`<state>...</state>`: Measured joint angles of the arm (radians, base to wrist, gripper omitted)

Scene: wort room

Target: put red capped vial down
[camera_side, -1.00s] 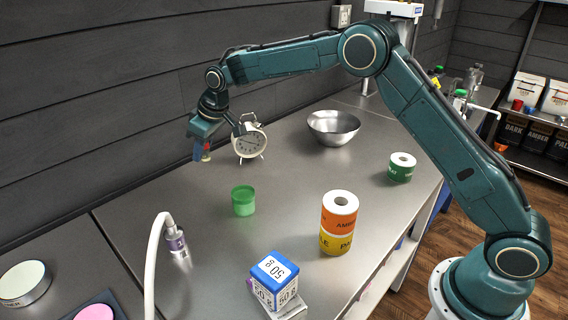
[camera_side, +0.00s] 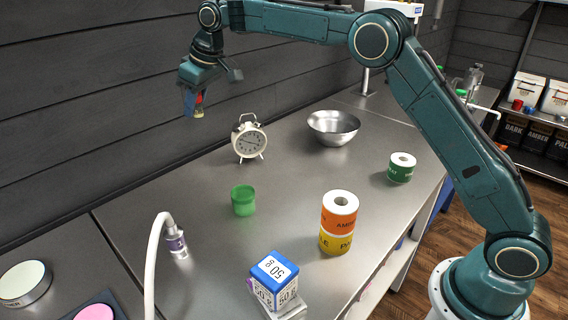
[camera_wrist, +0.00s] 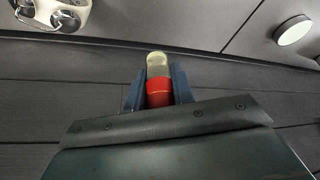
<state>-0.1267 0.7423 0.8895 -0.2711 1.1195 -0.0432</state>
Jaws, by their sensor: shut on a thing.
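My gripper (camera_side: 194,104) is shut on the red capped vial (camera_side: 198,111) and holds it in the air, well above the steel bench (camera_side: 130,187), near the dark wall. In the wrist view the vial (camera_wrist: 158,88) sits between my two fingers, its red cap toward my palm and its pale, clear body pointing away. The wrist view also shows my gripper (camera_wrist: 158,84) closed on both sides of the cap. Nothing touches the vial's free end.
A cream alarm clock (camera_side: 248,140) stands on the bench below and right of my gripper. A green cup (camera_side: 243,201), a steel bowl (camera_side: 333,126), label rolls (camera_side: 338,222), a green roll (camera_side: 401,167) and a blue-topped box (camera_side: 273,283) stand around. Bench left of the clock is clear.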

